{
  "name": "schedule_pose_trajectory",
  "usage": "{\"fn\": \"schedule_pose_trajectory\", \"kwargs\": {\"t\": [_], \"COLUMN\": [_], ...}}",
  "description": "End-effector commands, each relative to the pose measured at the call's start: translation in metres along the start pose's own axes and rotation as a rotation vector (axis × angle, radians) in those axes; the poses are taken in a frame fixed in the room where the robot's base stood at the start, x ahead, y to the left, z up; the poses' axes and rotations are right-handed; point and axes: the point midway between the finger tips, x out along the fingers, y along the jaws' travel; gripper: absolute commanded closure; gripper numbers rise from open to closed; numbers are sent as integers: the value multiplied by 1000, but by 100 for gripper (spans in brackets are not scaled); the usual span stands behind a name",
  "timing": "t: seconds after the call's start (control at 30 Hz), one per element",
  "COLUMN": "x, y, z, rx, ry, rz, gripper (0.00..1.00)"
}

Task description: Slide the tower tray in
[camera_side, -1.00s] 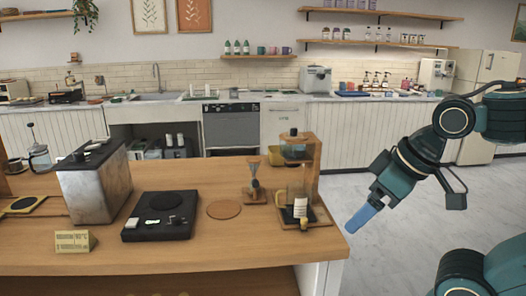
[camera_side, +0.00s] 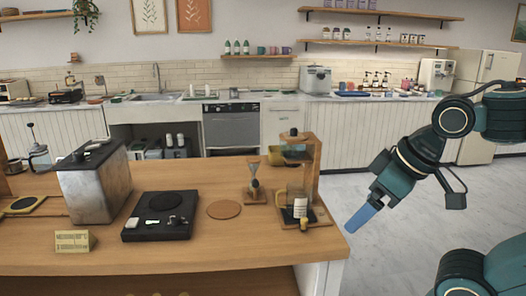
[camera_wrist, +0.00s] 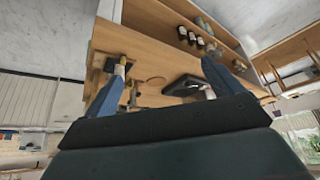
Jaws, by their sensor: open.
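The wooden tower (camera_side: 313,173) stands upright near the right end of the counter. A glass carafe with a white label (camera_side: 300,207) stands on the tower's base. My gripper (camera_side: 362,220) is right of the counter, apart from the tower and empty. In the wrist view its two blue fingers (camera_wrist: 162,72) are spread, and part of the tower shows beyond the left finger, too small to make out its tray.
A small hourglass-shaped stand (camera_side: 255,184) is just left of the tower. A round brown coaster (camera_side: 224,209), a black scale (camera_side: 160,215), a metal machine (camera_side: 95,185) and a small sign (camera_side: 74,241) sit farther left. Open floor lies right of the counter.

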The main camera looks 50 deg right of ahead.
Motion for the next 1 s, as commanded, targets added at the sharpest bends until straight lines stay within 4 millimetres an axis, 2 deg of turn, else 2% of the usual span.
{"fn": "schedule_pose_trajectory", "kwargs": {"t": [0.23,0.27,0.5,0.67,1.0], "x": [0,0,0,3,18], "y": [0,0,2,6,24], "z": [0,0,-5,-17,-58], "rx": [0,0,-41,-148,-542], "ry": [0,0,-10,-38,-139], "rz": [0,0,4,10,-1], "gripper": [8,12,59,59,59]}}
